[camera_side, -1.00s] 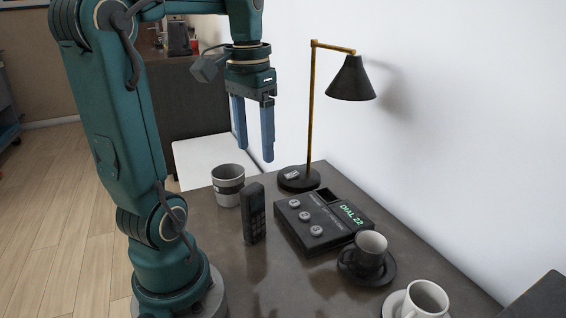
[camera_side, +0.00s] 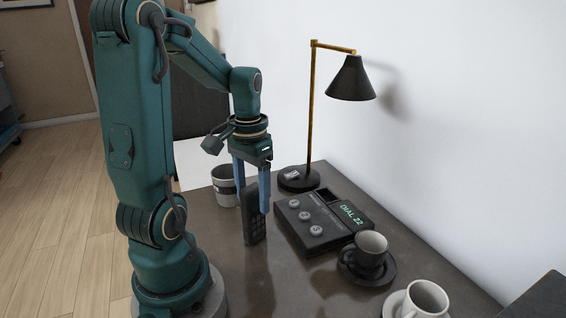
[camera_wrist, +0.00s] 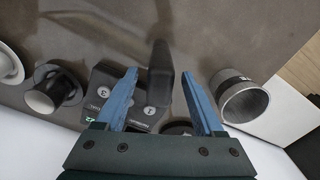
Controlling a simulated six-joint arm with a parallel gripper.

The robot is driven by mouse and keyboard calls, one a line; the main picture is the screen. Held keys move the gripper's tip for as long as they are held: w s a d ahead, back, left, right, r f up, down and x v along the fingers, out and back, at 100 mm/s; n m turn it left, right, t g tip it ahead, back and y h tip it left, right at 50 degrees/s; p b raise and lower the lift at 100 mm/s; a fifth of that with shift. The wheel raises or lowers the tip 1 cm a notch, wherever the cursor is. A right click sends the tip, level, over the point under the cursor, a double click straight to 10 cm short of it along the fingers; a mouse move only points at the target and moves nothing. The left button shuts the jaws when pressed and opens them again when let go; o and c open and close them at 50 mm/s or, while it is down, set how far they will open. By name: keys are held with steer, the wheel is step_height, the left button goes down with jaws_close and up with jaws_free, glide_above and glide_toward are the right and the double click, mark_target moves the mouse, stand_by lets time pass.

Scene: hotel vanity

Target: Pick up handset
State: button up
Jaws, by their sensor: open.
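In the wrist view the handset (camera_wrist: 161,72) rises between and just beyond the fingertips. My gripper (camera_side: 252,211) points down over it with its blue fingers apart, one on each side of the handset's upper part in the side view. In the wrist view my gripper (camera_wrist: 161,72) has clear gaps between both fingers and the handset. The handset's upper part is partly hidden by the fingers in the side view.
A dark phone base (camera_side: 312,228) reading "DIAL 22" lies right of the handset. A grey cup (camera_side: 225,187) stands close behind it. A lamp (camera_side: 350,80), a black cup (camera_side: 370,250) on a saucer and a white cup (camera_side: 424,300) stand farther right. The front counter is clear.

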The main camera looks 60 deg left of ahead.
mark_target(254, 210)
steer(key=shift+f, duration=2.1)
jaws_close()
